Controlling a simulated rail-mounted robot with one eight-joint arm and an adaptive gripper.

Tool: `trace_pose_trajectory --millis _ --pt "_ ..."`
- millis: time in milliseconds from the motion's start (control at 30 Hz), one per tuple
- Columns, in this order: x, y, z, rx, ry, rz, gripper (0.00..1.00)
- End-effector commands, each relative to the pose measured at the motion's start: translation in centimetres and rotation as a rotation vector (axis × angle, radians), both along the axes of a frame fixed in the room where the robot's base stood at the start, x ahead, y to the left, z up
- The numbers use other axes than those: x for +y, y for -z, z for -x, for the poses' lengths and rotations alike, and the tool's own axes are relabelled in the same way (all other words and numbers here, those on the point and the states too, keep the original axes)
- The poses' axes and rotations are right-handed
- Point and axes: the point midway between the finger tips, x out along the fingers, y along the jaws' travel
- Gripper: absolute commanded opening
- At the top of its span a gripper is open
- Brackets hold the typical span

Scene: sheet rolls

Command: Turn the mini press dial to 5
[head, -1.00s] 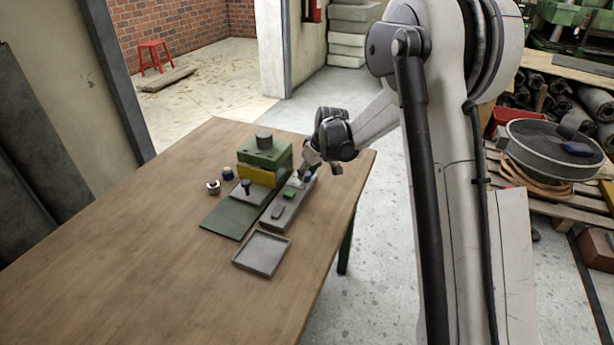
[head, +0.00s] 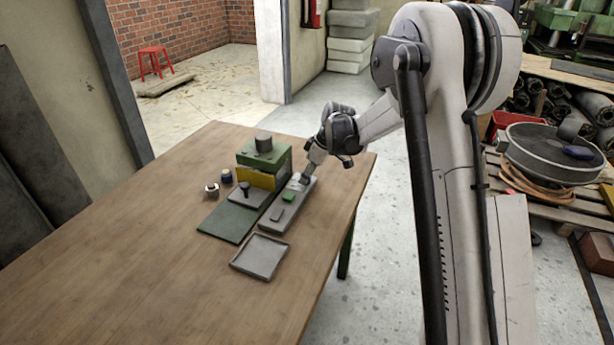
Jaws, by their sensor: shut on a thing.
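The mini press, with a green top (head: 264,152) and a yellow middle, stands on the wooden table. A long grey control box (head: 272,222) lies along its right side, with a green button (head: 288,197) and a dark grey part on its top. My gripper (head: 303,182) is at the far end of this box, tilted down onto it. It is shut on the dial there. The fingers hide the dial, and its pointer and numbers cannot be read.
A shallow grey tray (head: 235,264) lies in front of the control box. Two small spools (head: 212,190) stand to the left. The table's left side is clear.

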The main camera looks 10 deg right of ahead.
Motion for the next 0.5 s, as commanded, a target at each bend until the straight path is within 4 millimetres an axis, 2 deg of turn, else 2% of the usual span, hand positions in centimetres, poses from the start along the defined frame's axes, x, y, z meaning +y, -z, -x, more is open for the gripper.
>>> trace_pose_trajectory --millis 167,200,300,500 --pt "-0.02 0.01 0.00 0.001 0.001 0.001 0.00" --pt "-0.02 0.01 0.00 0.001 0.001 0.001 0.30" --pt "-0.02 0.01 0.00 0.000 0.001 0.000 0.43" --pt "-0.01 0.00 0.01 0.000 0.001 0.000 0.45"
